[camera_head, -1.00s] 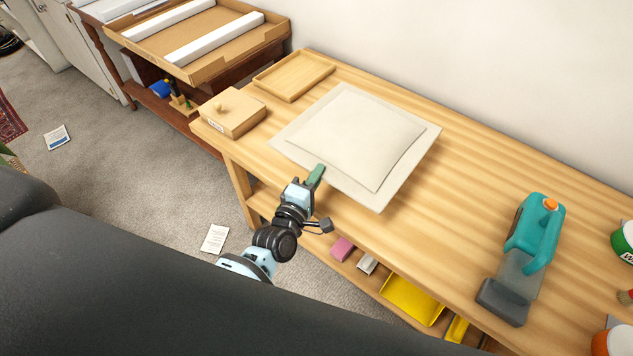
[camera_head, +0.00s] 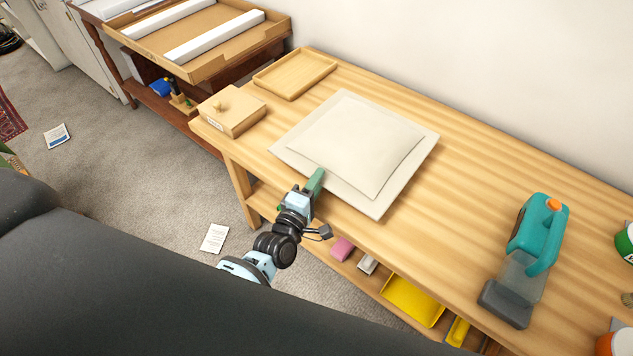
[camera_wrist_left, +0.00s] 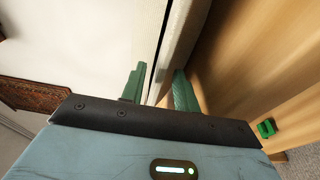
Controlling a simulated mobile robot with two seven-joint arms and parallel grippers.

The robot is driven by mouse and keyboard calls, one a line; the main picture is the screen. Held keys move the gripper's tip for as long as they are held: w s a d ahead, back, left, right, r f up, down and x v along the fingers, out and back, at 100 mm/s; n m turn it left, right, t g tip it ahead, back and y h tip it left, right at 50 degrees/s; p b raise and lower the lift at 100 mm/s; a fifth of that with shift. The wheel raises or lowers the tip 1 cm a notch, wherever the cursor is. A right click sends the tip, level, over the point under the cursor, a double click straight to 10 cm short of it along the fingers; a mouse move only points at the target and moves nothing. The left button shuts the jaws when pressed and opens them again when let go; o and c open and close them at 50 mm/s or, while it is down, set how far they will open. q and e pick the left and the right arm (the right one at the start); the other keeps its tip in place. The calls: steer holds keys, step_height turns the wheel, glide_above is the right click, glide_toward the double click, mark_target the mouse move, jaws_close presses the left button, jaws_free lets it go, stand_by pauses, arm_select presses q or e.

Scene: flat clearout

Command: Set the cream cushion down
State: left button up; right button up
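The cream cushion (camera_head: 352,145) is square with a flat border. It lies flat over the middle-left of the wooden workbench (camera_head: 455,170), on it or very slightly above; I cannot tell which. My left gripper (camera_head: 316,182) has its green fingers at the cushion's near-left edge. In the left wrist view the cushion's edge (camera_wrist_left: 183,45) runs between the two fingertips (camera_wrist_left: 160,84), which are closed on it. One finger is hidden under the cushion in the head view. My right gripper is not in view.
A small wooden box with a knob (camera_head: 233,110) and a shallow wooden tray (camera_head: 294,74) stand left of the cushion. A teal tool (camera_head: 535,235) stands on the right. The bench between cushion and tool is clear. A yellow bin (camera_head: 411,300) sits below.

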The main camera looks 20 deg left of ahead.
arm_select(q)
steer(key=shift+r, duration=0.2)
steer(key=s+a, duration=0.1)
steer(key=s, duration=1.1)
steer(key=shift+a, duration=0.35)
steer(key=shift+f, duration=0.1)
steer(key=s+f+m+g, duration=0.3)
steer(key=s+m, duration=0.3)
steer(key=s, duration=0.3)
steer(key=s+a+f+m+g, duration=0.1)
steer(key=s+f+m+g, duration=0.2)
steer(key=s+f+m, duration=0.3)
steer(key=s+a+f+m+g+y, duration=0.1)
steer(key=s+f+m+g, duration=0.3)
steer(key=s, duration=0.8)
steer(key=shift+a+f+m, duration=0.2)
steer(key=shift+m, duration=0.9)
